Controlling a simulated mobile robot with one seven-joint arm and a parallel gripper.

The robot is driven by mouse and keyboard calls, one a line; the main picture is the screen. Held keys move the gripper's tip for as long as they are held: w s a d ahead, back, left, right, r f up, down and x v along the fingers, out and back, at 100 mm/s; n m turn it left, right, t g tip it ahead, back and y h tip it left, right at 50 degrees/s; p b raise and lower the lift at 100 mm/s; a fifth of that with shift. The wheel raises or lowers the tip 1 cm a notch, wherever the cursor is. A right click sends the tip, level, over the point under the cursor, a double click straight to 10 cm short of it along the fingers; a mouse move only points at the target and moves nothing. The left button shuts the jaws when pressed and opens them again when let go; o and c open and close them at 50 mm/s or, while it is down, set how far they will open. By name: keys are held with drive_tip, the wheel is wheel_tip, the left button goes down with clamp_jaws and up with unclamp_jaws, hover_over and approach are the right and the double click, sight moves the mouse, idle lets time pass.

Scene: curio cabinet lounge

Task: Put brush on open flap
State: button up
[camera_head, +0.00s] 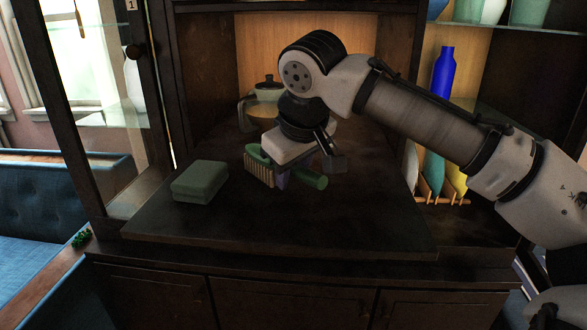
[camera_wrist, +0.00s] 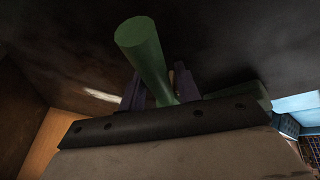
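The green brush has pale bristles and a round green handle (camera_head: 312,180). In the head view it is at my gripper (camera_head: 290,178), over the middle of the open flap. The open flap (camera_head: 300,232) is a dark wooden board folded out level from the cabinet. In the wrist view the brush handle (camera_wrist: 142,45) passes between the two purple fingers of my gripper (camera_wrist: 160,92), which look shut on it. Part of the brush is hidden behind the gripper. I cannot tell whether the brush touches the flap.
A green box (camera_head: 200,182) lies on the flap's left side. A lidded glass pot (camera_head: 265,98) stands behind my gripper in the cabinet. A blue bottle (camera_head: 442,75) and a rack with plates (camera_head: 440,198) are at the right. The flap's front is clear.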

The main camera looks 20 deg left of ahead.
drive_tip(key=shift+o, duration=0.9)
drive_tip(key=shift+r, duration=0.2)
drive_tip(key=v, duration=1.2)
